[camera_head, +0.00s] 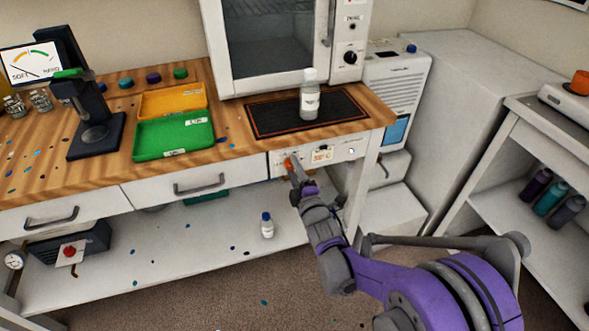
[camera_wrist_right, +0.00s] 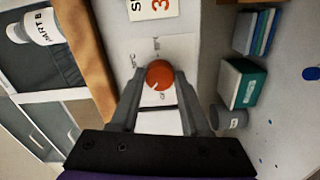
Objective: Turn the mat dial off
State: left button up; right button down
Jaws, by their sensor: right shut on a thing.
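The mat dial is a round orange-red knob (camera_head: 287,162) on the white panel below the bench top's front edge. It also shows in the right wrist view (camera_wrist_right: 160,73), with a small pale mark on its lower part and printed marks around it. My right gripper (camera_head: 291,166) is at the dial, its fingers shut on the knob's two sides. The black mat (camera_head: 265,119) with an orange outline lies on the bench above the panel. A clear bottle with a white cap (camera_head: 310,97) stands upright on it. My left gripper is in neither view.
A label with orange digits (camera_head: 322,154) is right of the dial. A white oven (camera_head: 265,45) stands behind the mat. Green (camera_head: 172,137) and yellow (camera_head: 170,101) trays lie to the left. A small bottle (camera_head: 267,226) stands on the lower shelf.

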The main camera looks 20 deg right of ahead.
jog(key=shift+n+p, duration=0.6)
jog(key=shift+n, duration=3.6)
jog(key=shift+c, duration=1.9)
grip_release()
jog(key=s, duration=1.1)
jog(key=shift+d+p, duration=0.2)
jog(key=shift+p, duration=0.2)
